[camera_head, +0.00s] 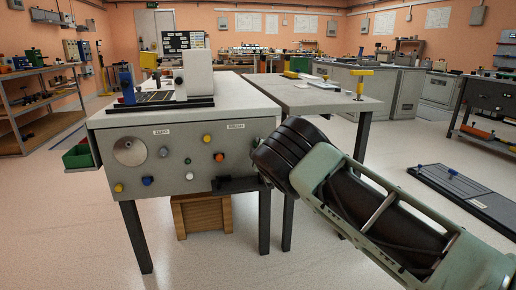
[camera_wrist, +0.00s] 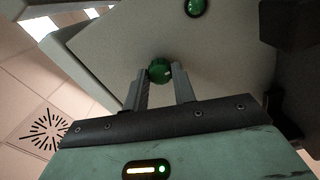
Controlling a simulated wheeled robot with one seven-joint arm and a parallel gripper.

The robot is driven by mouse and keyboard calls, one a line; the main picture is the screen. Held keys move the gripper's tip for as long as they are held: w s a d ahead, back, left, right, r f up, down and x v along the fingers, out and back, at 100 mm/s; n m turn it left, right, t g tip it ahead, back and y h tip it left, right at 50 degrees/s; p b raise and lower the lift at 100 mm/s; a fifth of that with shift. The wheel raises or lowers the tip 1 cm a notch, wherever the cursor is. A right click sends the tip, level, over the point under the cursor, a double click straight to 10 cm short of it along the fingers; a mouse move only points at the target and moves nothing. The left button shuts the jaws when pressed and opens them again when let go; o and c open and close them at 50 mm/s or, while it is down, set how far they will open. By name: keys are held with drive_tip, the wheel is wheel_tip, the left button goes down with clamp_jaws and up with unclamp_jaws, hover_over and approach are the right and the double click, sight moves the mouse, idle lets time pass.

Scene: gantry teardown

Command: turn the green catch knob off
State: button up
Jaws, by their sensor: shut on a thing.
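The green catch knob (camera_wrist: 159,70) is small, round and ribbed, and sits on a pale grey panel (camera_wrist: 130,35) in the wrist view. My gripper (camera_wrist: 161,76) has one finger on each side of it and is shut on it at the fingertips. In the head view the fingers and this knob are hidden behind my dark wrist, which is at the right end of the grey bench front (camera_head: 120,187). The knob's turned position cannot be told.
A second green round part (camera_wrist: 196,6) is at the top of the wrist view. Several coloured knobs, including a yellow one (camera_head: 207,138) and a red one (camera_head: 219,157), are on the bench front. A wooden crate (camera_head: 203,215) stands below. Open floor lies in front.

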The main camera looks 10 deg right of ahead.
drive_tip(key=shift+f, duration=0.1)
drive_tip(key=o, duration=1)
drive_tip(key=s+p, duration=0.3)
drive_tip(key=s, duration=1.4)
drive_tip(key=shift+s+p, duration=0.25)
drive_tip(key=shift+p, duration=0.15)
